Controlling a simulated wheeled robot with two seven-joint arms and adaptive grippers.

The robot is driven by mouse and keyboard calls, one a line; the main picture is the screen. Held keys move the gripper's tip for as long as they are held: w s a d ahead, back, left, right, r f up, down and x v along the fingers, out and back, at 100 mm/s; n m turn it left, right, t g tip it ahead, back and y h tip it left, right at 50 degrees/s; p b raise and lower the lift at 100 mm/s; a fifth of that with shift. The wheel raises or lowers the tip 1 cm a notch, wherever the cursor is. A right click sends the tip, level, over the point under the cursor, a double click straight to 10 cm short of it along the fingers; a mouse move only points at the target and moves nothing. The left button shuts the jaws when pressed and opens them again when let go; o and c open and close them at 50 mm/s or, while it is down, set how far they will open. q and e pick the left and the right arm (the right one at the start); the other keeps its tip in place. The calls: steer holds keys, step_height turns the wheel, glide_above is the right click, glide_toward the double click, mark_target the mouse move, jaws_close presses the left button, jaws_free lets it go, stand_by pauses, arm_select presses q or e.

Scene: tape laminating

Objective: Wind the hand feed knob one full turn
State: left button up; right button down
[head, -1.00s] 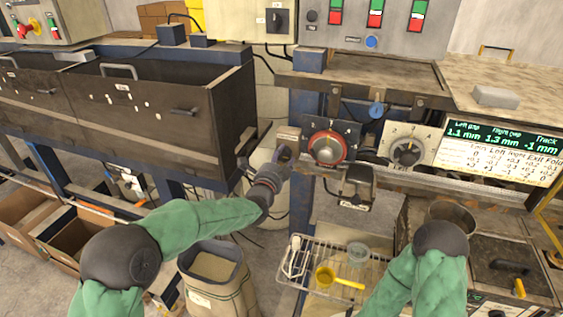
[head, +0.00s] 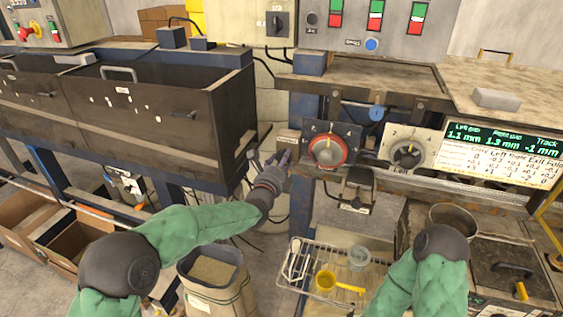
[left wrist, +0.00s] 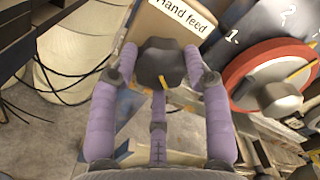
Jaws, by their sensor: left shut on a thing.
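The hand feed knob (left wrist: 160,62) is a dark lobed knob with a small yellow mark, below a white "Hand feed" label (left wrist: 184,14) in the left wrist view. My left gripper (left wrist: 161,72) has its purple fingers around the knob, shut on it, with fingertips at its sides. In the head view my left gripper (head: 274,170) is at the machine's left front corner, left of the red-ringed dial, and it hides the knob there. My right arm (head: 425,275) shows at the lower right, but its gripper is not visible.
The red-ringed dial (head: 327,150) is close right of the knob; it also shows in the left wrist view (left wrist: 272,78). A second dial (head: 407,155) and a display (head: 502,150) are further right. A wire rack (head: 325,275) and a sack (head: 215,285) stand below.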

stand_by(0.4)
arm_select(q)
steer(key=o, duration=1.1)
steer(key=shift+o, duration=0.2)
steer(key=v, duration=1.2)
